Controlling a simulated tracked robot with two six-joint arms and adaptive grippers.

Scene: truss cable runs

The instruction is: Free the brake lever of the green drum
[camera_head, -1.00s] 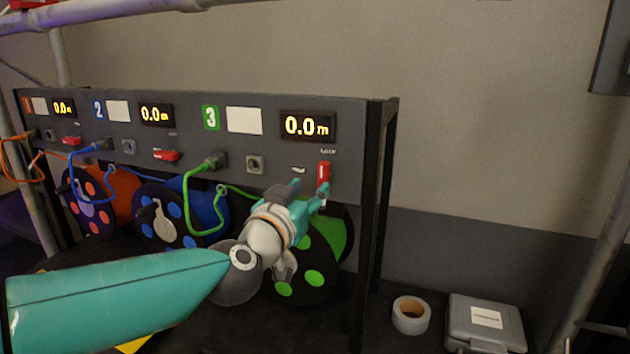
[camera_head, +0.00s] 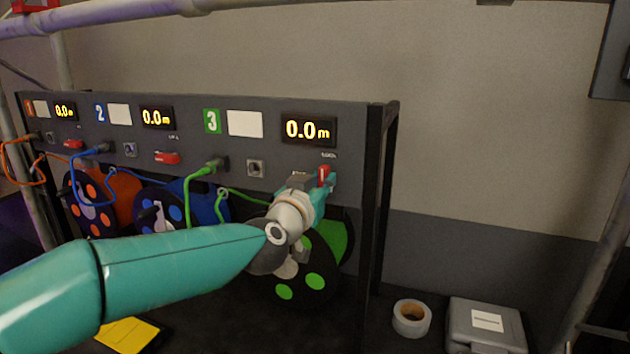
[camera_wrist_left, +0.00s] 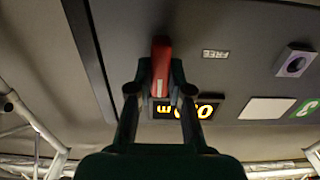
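The green drum's brake lever (camera_head: 323,177) is a small red handle at the right end of panel section 3, under the display, and stands about upright. In the left wrist view the lever (camera_wrist_left: 161,60) sits between the two fingertips of my left gripper (camera_wrist_left: 161,88), with no clear gap on either side. In the head view the left gripper (camera_head: 313,186) is at the panel and covers part of the lever's surroundings. The green drum (camera_head: 316,281) is below, partly hidden by my wrist. A FREE label (camera_wrist_left: 215,54) shows beside the lever. My right gripper is out of view.
Red levers of section 1 (camera_head: 73,144) and section 2 (camera_head: 167,158) lie sideways. A green plug and cable (camera_head: 206,169) sit left of my gripper. The rack's black post (camera_head: 372,220) is close on the right. A tape roll (camera_head: 411,318) and grey case (camera_head: 487,325) stand farther right.

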